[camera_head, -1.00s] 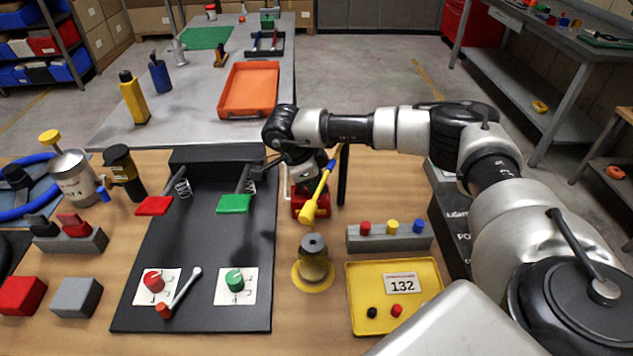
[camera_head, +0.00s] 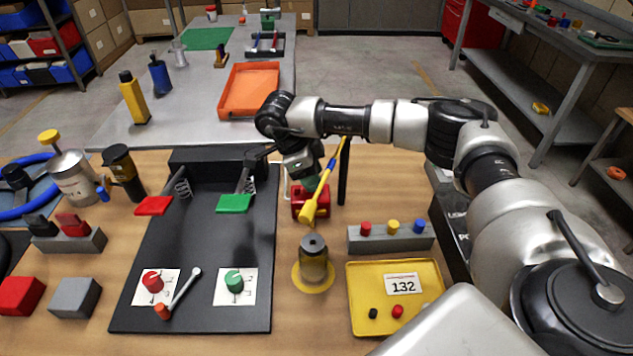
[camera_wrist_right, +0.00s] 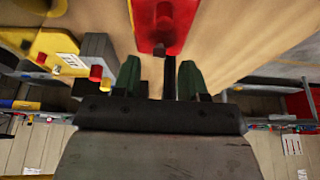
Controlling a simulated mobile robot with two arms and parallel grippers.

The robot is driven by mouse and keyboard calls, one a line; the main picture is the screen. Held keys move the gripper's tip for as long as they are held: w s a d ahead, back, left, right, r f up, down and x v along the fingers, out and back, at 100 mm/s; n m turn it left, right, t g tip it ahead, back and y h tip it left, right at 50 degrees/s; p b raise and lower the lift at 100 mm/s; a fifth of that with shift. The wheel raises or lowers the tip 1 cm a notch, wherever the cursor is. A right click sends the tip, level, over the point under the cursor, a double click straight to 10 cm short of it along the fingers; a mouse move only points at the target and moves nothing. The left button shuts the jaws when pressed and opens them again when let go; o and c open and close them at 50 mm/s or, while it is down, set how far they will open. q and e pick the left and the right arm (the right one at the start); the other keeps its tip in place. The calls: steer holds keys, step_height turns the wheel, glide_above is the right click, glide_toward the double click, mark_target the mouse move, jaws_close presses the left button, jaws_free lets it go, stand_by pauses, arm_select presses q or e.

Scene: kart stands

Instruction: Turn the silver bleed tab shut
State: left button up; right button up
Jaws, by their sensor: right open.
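In the right wrist view the dark green fingers (camera_wrist_right: 160,76) are apart. I cannot make out the silver bleed tab for certain. My left gripper is not in view.
A black pedal board (camera_head: 210,225) lies left of the red block. A yellow tray (camera_head: 430,290), a grey button block (camera_head: 405,240) and a dark-topped cylinder (camera_head: 313,262) stand in front and to the right. A black post (camera_head: 344,175) rises close right of the gripper.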

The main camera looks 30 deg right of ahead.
steer(key=b+v, duration=0.1)
steer(key=v, duration=0.7)
steer(key=shift+a+r, duration=0.15)
steer(key=shift+r, duration=0.05)
steer(key=shift+r, duration=0.1)
